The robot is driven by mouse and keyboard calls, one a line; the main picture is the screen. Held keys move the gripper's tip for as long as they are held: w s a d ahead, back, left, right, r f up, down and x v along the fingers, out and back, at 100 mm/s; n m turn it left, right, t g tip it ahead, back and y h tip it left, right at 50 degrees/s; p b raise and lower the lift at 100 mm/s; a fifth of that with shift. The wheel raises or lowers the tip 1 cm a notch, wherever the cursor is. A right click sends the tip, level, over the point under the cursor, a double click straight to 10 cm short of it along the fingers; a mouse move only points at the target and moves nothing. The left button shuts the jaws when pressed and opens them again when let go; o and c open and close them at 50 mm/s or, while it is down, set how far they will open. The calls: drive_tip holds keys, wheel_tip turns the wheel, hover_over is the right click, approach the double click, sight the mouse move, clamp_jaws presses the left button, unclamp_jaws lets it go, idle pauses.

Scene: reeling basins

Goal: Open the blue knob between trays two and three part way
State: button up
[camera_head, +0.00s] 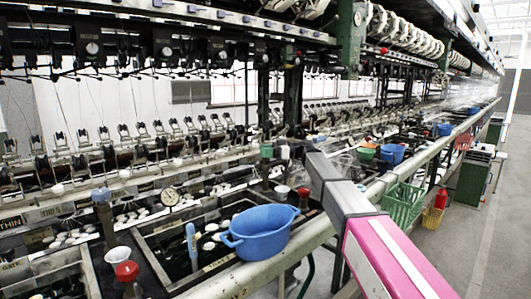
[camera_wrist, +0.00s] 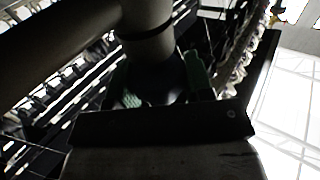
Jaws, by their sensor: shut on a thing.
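In the wrist view my gripper (camera_wrist: 163,86) has its green-padded fingers on both sides of a dark, faintly bluish round knob (camera_wrist: 162,76). The knob sits at the end of a thick pipe (camera_wrist: 147,22); the view is too dark to read its turn. I take it for the blue knob between trays two and three. In the head view my grey and pink arm reaches toward the basins, and its end is hard to make out. Another blue knob (camera_head: 101,195) tops a brown post at the left, away from my arm.
A blue tub (camera_head: 260,232) sits on the near rim, left of my arm. A red and white cup (camera_head: 121,269) and a blue-handled tool (camera_head: 192,246) are farther left. Green baskets (camera_head: 403,204) hang right of my arm.

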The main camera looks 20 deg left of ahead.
drive_tip(key=shift+n+g+h, duration=0.3)
drive_tip(key=shift+g, duration=0.1)
drive_tip(key=o, duration=0.9)
drive_tip(key=shift+d, duration=0.15)
drive_tip(key=v, duration=1)
drive_tip(key=shift+w+d+f, duration=0.1)
drive_tip(key=shift+w+d, duration=0.05)
drive_tip(key=shift+d, duration=0.1)
